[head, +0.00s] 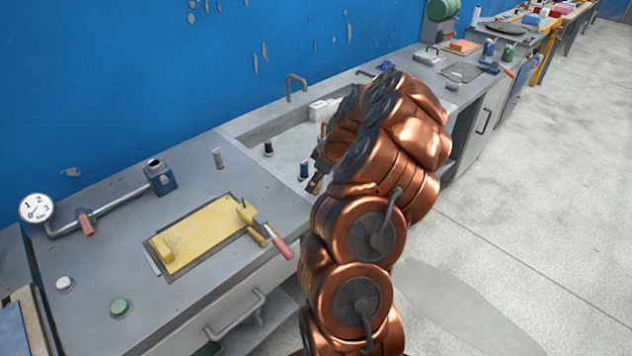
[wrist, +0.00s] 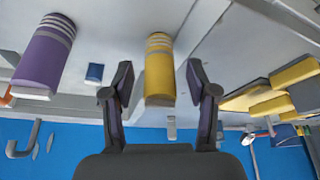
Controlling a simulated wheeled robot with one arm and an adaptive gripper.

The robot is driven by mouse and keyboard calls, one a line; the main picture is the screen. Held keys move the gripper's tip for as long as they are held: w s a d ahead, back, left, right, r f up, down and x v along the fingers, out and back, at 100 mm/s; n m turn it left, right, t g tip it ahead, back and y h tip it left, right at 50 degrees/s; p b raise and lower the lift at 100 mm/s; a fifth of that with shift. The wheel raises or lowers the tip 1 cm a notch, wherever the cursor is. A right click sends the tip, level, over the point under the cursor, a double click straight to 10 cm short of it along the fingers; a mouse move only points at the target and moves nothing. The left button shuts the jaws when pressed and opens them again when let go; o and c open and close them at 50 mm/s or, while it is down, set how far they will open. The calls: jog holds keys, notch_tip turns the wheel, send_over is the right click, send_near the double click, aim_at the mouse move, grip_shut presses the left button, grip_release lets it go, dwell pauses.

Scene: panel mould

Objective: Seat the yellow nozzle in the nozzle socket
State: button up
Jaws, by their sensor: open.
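The yellow nozzle (wrist: 159,70), with pale bands round one end, shows in the wrist view between the two open fingers of my gripper (wrist: 160,88). Gaps show on both sides of it, and I see no finger touching it. In the head view my gripper (head: 317,180) is low at the sink's near edge, partly hidden by my arm; a small yellow patch beside it is too small to make out. A blue block (head: 162,181) with a dark round opening on top, at the end of a grey pipe, looks like the nozzle socket. It stands on the left worktop, and its opening looks empty.
A gauge (head: 36,207) stands far left. A faucet (head: 296,86) rises behind the sink.

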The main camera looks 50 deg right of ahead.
grip_shut()
dwell(0.5)
